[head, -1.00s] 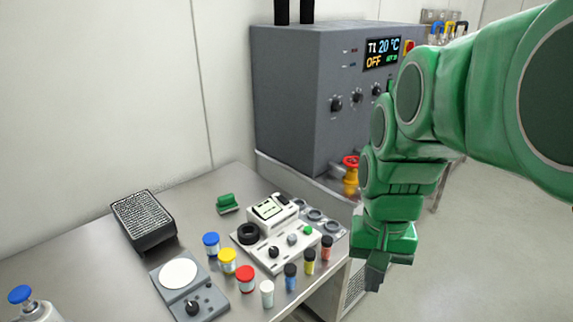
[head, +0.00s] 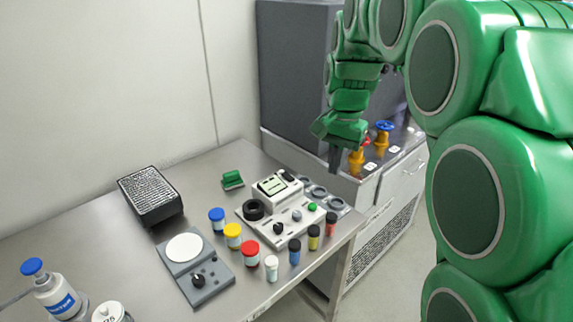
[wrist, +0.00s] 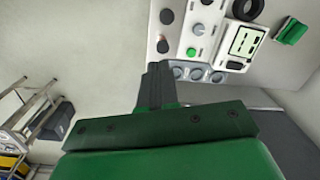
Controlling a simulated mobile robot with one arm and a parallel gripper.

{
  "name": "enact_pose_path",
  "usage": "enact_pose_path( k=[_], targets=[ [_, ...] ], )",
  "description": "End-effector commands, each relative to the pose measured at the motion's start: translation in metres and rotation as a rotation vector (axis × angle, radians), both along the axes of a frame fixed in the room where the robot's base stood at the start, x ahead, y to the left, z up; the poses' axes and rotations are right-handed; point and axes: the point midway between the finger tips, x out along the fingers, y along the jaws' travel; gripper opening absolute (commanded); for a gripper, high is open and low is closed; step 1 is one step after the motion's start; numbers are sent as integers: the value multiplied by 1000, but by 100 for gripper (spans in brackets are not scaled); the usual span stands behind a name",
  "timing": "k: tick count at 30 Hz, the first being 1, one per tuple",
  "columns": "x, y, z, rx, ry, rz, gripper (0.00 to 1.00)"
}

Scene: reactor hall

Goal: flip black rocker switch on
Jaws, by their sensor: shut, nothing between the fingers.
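A white control unit (head: 262,222) stands on the steel table with a small display, a black ring, knobs and a green button. A small dark part beside its display (head: 288,176), seemingly the black rocker switch, also shows in the wrist view (wrist: 234,65); its on or off position is too small to tell. My gripper (head: 334,163) is shut and empty, pointing down above and to the right of the unit, near the table's far right edge.
Several small capped jars (head: 250,253) stand in front of the unit. A green block (head: 232,179) lies behind it. A grey plate device (head: 198,277) and a black grille box (head: 150,196) stand left. Yellow valves (head: 382,138) stand beyond my gripper.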

Motion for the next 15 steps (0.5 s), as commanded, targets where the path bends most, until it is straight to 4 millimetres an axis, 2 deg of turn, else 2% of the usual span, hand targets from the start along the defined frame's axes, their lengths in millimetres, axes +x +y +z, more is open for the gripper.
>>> enact_pose_path(
  k=[3,15],
  targets=[
    [25,10,1,6,-13,-31,0],
    [99,42,-1,29,-42,-140,0]
  ],
)
